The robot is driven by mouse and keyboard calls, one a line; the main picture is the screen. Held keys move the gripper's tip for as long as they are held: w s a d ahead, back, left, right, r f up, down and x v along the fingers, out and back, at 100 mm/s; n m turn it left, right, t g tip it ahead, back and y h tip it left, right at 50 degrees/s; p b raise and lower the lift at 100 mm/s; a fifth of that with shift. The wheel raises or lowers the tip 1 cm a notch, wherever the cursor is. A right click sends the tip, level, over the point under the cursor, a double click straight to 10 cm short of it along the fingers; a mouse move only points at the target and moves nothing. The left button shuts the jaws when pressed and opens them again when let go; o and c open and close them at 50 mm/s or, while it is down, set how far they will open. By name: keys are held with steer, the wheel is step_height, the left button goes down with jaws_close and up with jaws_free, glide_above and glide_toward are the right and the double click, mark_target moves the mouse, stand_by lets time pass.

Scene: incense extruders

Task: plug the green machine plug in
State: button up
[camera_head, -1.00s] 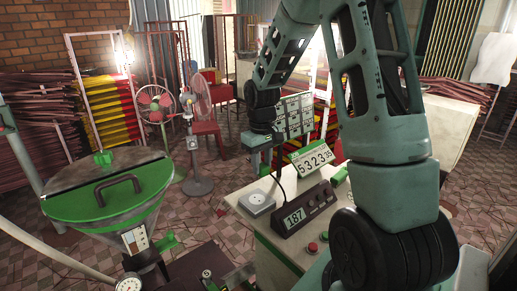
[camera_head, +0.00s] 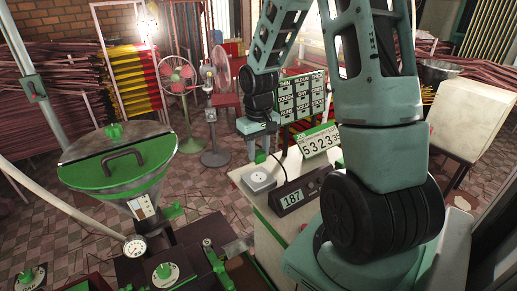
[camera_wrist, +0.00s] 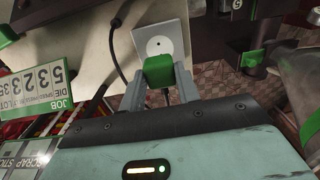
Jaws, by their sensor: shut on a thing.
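My gripper (camera_wrist: 159,86) is shut on a green plug (camera_wrist: 157,69), which sits between the two grey fingers in the wrist view. A dark cord shows just below the plug. A pale square socket box (camera_wrist: 163,32) with a small dark round spot lies just beyond the plug. I cannot tell whether the plug touches it; the spot is uncovered. In the head view my gripper (camera_head: 260,155) hangs above and beside the same socket box (camera_head: 259,179) on the pale bench top.
A black counter (camera_head: 292,197) reading 187 and a number board (camera_head: 318,140) stand right of the socket box. A black cable (camera_wrist: 112,45) runs near the fingers. A machine with a green-lidded hopper (camera_head: 118,160) stands at left. A green-ended dark part (camera_wrist: 251,58) is right of the fingers.

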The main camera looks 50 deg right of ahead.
mark_target(259, 153)
steer(key=shift+f+b, duration=2.2)
steer(key=shift+f, duration=0.45)
steer(key=shift+p, duration=0.4)
steer(key=shift+f+b, duration=0.4)
steer(key=shift+f, duration=0.15)
stand_by(0.3)
steer(key=o, duration=1)
steer(key=shift+r, duration=0.1)
step_height(259, 153, up, 17)
steer(key=b, duration=0.2)
steer(key=shift+r+b, duration=0.15)
steer(key=shift+b, duration=0.25)
steer(key=shift+s, duration=0.1)
